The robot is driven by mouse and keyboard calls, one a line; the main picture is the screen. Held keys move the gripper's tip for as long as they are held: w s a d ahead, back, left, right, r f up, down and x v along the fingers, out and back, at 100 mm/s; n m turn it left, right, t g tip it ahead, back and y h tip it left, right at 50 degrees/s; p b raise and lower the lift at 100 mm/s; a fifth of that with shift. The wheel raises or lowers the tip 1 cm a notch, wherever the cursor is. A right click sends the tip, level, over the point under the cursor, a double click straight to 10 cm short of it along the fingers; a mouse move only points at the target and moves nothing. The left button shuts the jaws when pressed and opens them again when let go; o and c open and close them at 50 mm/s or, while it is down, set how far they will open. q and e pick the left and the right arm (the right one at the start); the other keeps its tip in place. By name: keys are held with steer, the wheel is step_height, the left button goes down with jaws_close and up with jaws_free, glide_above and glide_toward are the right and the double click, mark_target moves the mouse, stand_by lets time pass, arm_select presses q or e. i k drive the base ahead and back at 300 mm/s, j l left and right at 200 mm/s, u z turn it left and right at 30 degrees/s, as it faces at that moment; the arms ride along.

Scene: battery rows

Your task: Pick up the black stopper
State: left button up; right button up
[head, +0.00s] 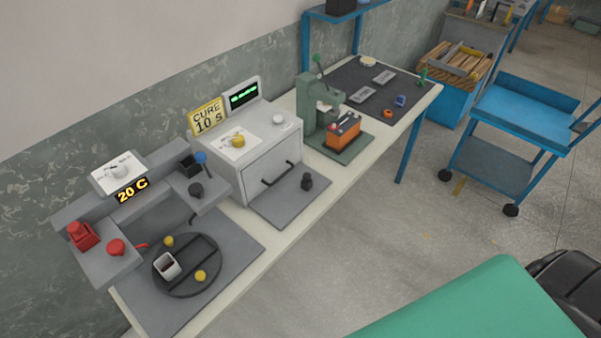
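A small dark round piece that looks like the black stopper (195,190) sits on the right grey ledge of the station at the left. It is just in front of a black square container (188,166) with a blue knob (200,157) beside it. Neither of my grippers shows in the head view.
A red container (82,235) and red knob-like piece (116,247) are on the left ledge. A round dark plate (187,283) holds a small cup (167,265). The white oven (270,150) stands right of the ledge. A blue cart (520,115) stands right, over open floor.

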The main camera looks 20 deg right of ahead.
mark_target(306, 184)
steer(key=i+l, duration=0.2)
steer(key=l, duration=0.25)
steer(key=i+l, duration=0.15)
steer(key=l, duration=0.35)
steer(key=i+l+u, duration=0.1)
steer(key=l, duration=0.35)
steer(key=i+l, duration=0.3)
steer(key=l, duration=0.2)
steer(key=i+l, duration=0.15)
steer(key=l, duration=0.3)
steer(key=i+l, duration=0.15)
steer(key=l, duration=0.35)
steer(key=i+l+u, duration=0.1)
steer(key=l, duration=0.4)
steer(key=i+l, duration=0.25)
steer(key=l, duration=0.25)
